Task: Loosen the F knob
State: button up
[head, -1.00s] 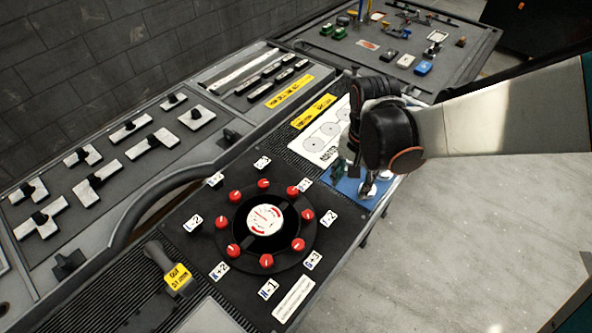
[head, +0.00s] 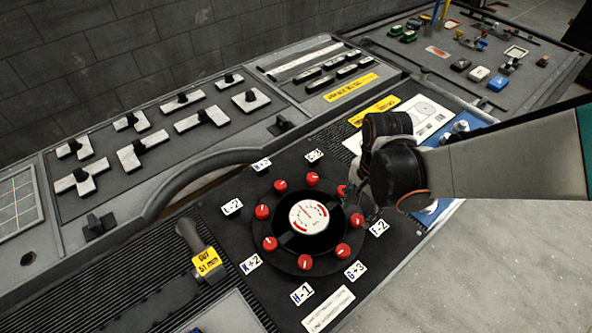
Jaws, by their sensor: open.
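A round black dial with a ring of red knobs and a white centre disc (head: 309,217) sits on the dark panel. The white label at its right (head: 379,227) seems to read F-2. The red knob beside that label (head: 357,220), apparently the F knob, is in plain view. My gripper (head: 367,205) is open, just above and right of that knob, close to another red knob (head: 343,191) that it partly covers. I cannot tell whether a finger touches either knob. The gripper's wrist hides the panel behind it, including any label there.
A grey lever with a yellow tag (head: 207,261) stands left of the dial. A curved grey rail (head: 185,183) runs behind it. A panel of white-plated switches (head: 145,147) is at the left. The panel's right edge drops to open floor (head: 500,270).

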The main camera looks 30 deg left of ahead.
aim_at(357, 219)
jog(key=shift+f+b, duration=1.3)
jog(key=shift+f, duration=1.15)
jog(key=c, duration=1.1)
